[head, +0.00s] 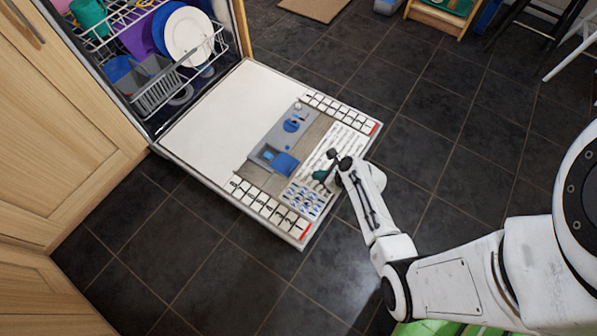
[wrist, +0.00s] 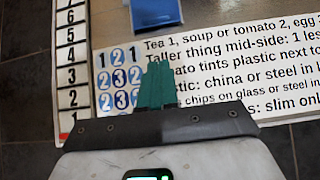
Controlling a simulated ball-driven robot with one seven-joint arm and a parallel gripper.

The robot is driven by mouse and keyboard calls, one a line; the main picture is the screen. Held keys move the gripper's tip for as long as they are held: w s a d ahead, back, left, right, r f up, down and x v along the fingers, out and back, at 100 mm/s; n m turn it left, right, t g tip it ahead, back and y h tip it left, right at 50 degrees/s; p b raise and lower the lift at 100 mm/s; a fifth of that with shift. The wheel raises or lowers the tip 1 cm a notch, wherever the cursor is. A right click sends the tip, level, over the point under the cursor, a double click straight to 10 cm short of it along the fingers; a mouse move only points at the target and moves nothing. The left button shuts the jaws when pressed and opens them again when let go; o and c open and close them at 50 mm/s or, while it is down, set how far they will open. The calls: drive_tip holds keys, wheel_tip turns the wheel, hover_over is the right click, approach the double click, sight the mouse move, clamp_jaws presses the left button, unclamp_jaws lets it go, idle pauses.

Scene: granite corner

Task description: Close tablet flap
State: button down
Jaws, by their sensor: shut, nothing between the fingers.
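The open dishwasher door (head: 205,123) lies flat, its inner face up. A grey dispenser panel (head: 277,142) is set in it. On the panel, a blue flap (head: 286,164) sits beside a small tablet recess (head: 268,155); it appears swung open, off the recess. The flap's blue end also shows at the top of the wrist view (wrist: 156,12). My gripper (head: 322,175) is above the printed strip at the door's outer edge, to the right of the flap and apart from it. Its green fingers (wrist: 155,87) are together and empty.
A blue round cap (head: 292,125) sits on the same panel. Numbered strips (head: 270,208) and printed text (head: 345,147) cover the door's outer part. The rack (head: 160,90) with dishes stands behind. Wooden cabinets (head: 60,120) are at left; dark tiled floor lies around the door.

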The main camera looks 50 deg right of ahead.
sight(284, 163)
drive_tip(key=b+x, duration=0.3)
drive_tip(key=x, duration=0.2)
drive_tip(key=shift+f, duration=0.4)
drive_tip(key=w+b, duration=0.1)
drive_tip(key=w, duration=0.2)
drive_tip(key=shift+w+r, duration=0.25)
drive_tip(key=shift+w, duration=0.3)
drive_tip(key=shift+w, duration=2.1)
drive_tip(key=shift+a, duration=0.1)
